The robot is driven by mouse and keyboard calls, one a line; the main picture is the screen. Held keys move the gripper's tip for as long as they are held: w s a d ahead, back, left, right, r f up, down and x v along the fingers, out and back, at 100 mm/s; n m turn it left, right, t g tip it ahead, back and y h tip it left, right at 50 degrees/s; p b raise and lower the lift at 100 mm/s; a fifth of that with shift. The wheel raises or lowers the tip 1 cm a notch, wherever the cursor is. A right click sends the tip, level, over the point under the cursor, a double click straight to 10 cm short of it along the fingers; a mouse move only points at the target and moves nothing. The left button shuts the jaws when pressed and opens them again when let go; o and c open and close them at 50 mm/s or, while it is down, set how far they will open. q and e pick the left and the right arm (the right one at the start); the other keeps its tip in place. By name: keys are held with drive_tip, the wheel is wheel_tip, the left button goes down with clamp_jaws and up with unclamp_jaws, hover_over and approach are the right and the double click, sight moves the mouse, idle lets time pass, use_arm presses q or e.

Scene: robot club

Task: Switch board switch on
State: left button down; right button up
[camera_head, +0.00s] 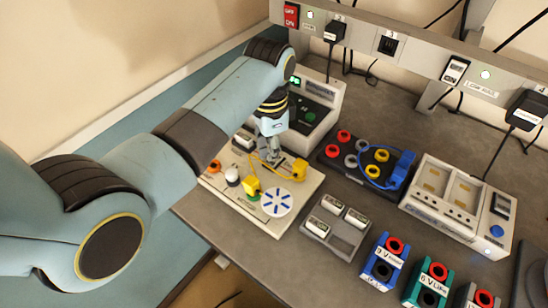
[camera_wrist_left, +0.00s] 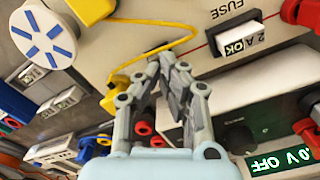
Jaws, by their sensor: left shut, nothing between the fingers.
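The cream circuit board (camera_head: 303,193) lies on the bench, left of centre in the head view. It carries a white disc with blue marks (camera_head: 276,202), yellow plugs (camera_head: 298,172) with a yellow lead, and a white dome (camera_head: 232,176). In the left wrist view, a fuse holder (camera_wrist_left: 240,42) and a red line show on the board (camera_wrist_left: 130,60). My left gripper (camera_head: 274,157) points down over the back part of the board; its fingers (camera_wrist_left: 165,62) are together and empty. I cannot make out the board's switch; the fingers may hide it. My right gripper is out of view.
A power supply (camera_head: 322,98) stands close behind the board; its display reads OFF in the left wrist view (camera_wrist_left: 282,158).

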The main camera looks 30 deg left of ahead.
sight(271, 163)
use_arm(q)
drive_tip(key=shift+f, duration=0.5)
drive_tip(key=shift+f+b, duration=0.6)
drive_tip(key=shift+f, duration=0.1)
idle(0.4)
drive_tip(key=shift+r, duration=0.1)
wheel_tip(271, 163, up, 3)
drive_tip(key=p, duration=0.3)
drive_tip(key=shift+r, duration=1.95)
